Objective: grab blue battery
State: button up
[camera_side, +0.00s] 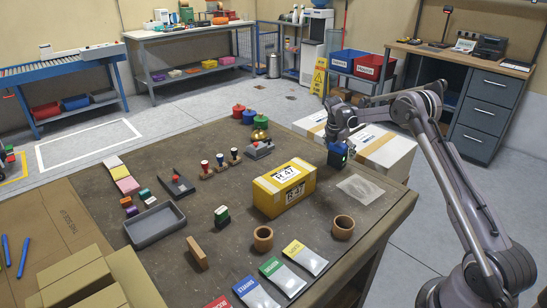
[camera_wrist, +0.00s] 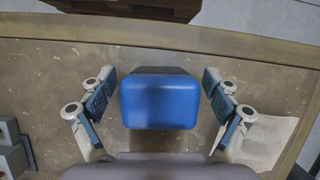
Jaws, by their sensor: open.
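The blue battery (camera_side: 338,153) is at the far right part of the brown table, close to its edge. In the wrist view the blue battery (camera_wrist: 158,103) shows as a blue block with rounded corners and a dark part behind it. My gripper (camera_side: 343,138) is directly above and around it in the side view. In the wrist view my gripper (camera_wrist: 160,78) is open, with one finger on each side of the battery and a visible gap on both sides. The battery's lower part is hard to make out.
A yellow box (camera_side: 285,188) stands left of the battery. A pale patch (camera_side: 361,188) lies in front of it. A white carton (camera_side: 386,146) is beyond the table edge. A grey tray (camera_side: 155,224) is far left.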

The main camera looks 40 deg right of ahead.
jog(key=shift+d+f, duration=0.15)
jog(key=shift+f, duration=0.15)
jog(key=c, duration=1.5)
jog(key=shift+c, duration=0.7)
jog(key=shift+r, duration=0.15)
